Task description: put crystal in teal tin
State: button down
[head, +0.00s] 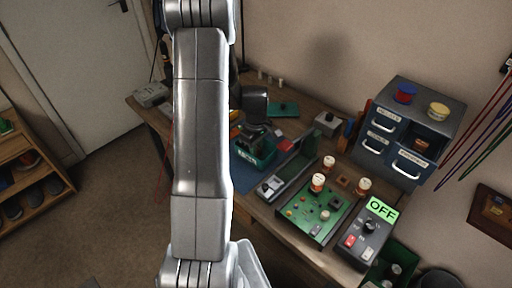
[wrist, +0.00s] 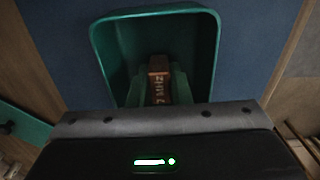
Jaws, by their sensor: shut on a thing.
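The teal tin (wrist: 215,45) fills the upper middle of the wrist view, its open top facing me. A brown crystal (wrist: 158,85), marked with "MHZ" lettering, is between the fingers of my gripper (wrist: 156,88). My gripper is shut on it, and the crystal appears within the tin's outline. I cannot tell whether it touches the tin's floor. In the head view, the teal tin (head: 243,155) stands on the workbench with my dark gripper (head: 258,134) directly over it. The crystal is hidden there.
A box with an "OFF" sign (head: 382,208) stands farther right. A drawer cabinet (head: 430,113) stands behind. My arm blocks the left-middle view.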

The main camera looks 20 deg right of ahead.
jog(key=shift+f+b, duration=0.2)
jog(key=shift+b, duration=0.1)
jog(key=c, duration=1.3)
grip_release()
jog(key=shift+r, duration=0.1)
jog(key=shift+c, duration=0.2)
notch_tip(320, 180, up, 12)
jog(key=shift+r, duration=0.2)
